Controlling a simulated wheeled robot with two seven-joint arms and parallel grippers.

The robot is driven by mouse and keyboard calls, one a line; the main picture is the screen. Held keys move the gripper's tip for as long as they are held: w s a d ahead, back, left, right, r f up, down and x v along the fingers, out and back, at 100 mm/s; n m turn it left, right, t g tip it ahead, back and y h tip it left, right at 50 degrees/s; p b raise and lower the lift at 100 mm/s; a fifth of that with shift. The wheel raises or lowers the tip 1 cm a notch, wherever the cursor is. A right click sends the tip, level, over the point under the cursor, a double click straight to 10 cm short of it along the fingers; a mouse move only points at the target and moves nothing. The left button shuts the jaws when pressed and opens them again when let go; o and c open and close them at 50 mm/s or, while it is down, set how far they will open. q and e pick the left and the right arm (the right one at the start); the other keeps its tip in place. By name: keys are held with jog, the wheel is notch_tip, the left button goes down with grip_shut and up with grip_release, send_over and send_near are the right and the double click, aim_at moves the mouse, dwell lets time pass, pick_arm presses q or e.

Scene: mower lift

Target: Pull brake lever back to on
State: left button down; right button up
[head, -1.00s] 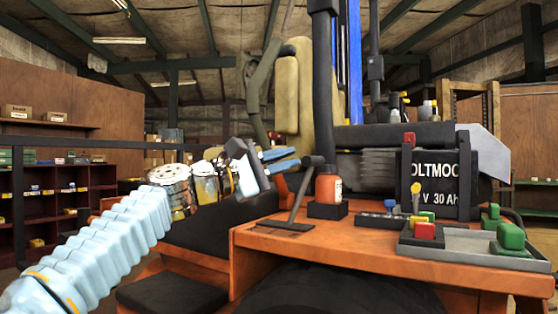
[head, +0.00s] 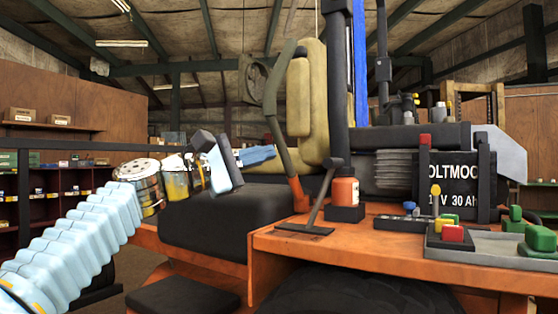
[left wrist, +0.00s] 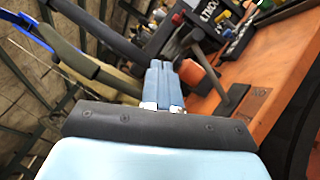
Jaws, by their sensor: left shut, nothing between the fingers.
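The brake lever (head: 320,198) is a dark bar with a short crosspiece on top. It leans up and to the right from a dark plate (head: 304,230) on the orange fender. My right gripper is not in view.
An orange bottle (head: 344,190) stands just behind the lever, beside a thick dark post (head: 338,80). A curved bar (head: 272,120) rises before the yellow seat (head: 305,90). The battery (head: 455,185) and a tray (head: 485,246) with coloured blocks are at right.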

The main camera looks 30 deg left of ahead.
pick_arm(q)
jog(key=s+a, duration=0.3)
jog(key=s, duration=0.1)
jog(key=shift+r, duration=0.25)
dwell(0.3)
